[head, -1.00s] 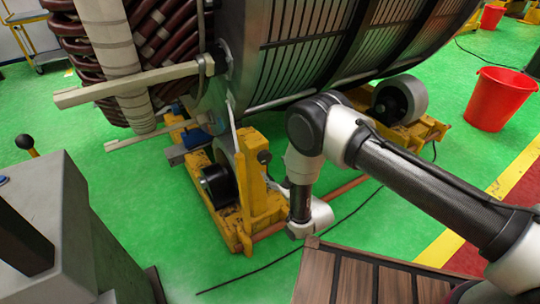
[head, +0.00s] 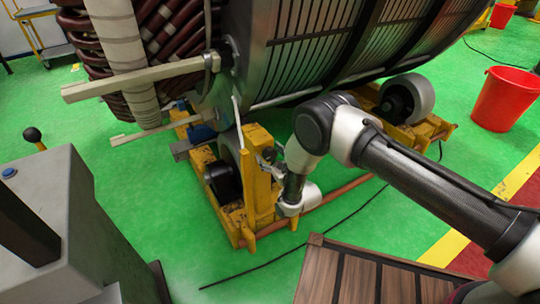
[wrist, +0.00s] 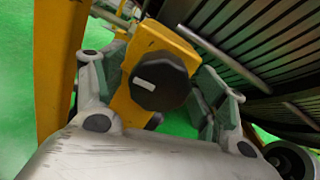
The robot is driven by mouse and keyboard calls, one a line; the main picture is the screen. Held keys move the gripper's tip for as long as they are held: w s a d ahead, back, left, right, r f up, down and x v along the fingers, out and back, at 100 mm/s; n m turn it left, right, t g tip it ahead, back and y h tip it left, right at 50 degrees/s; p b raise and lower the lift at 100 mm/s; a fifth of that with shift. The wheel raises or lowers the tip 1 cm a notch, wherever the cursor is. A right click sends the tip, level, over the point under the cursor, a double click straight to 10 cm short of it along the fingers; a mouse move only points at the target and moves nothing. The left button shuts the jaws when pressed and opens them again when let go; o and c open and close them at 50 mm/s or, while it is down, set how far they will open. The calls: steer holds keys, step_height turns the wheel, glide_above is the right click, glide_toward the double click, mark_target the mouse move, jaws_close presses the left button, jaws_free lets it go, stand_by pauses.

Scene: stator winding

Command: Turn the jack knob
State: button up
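The jack knob (wrist: 160,82) is dark, many-sided and has a pale mark on its face. It sits on the end of a yellow jack block (wrist: 150,40). In the wrist view my gripper (wrist: 161,88) is open, one finger left of the knob and one right. Gaps show on both sides, so the fingers do not appear to grip it. In the head view my gripper (head: 272,160) is at the right side of the yellow jack stand (head: 258,190), and it largely hides the knob there.
The large slatted stator (head: 330,40) rests above on rollers (head: 405,98). A wooden bar (head: 135,80) sticks out left. A black cable (head: 330,238) lies on the green floor. A red bucket (head: 503,100) stands at right, a wooden platform (head: 345,275) at front, a grey console (head: 55,210) at left.

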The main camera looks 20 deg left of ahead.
steer(key=c, duration=0.9)
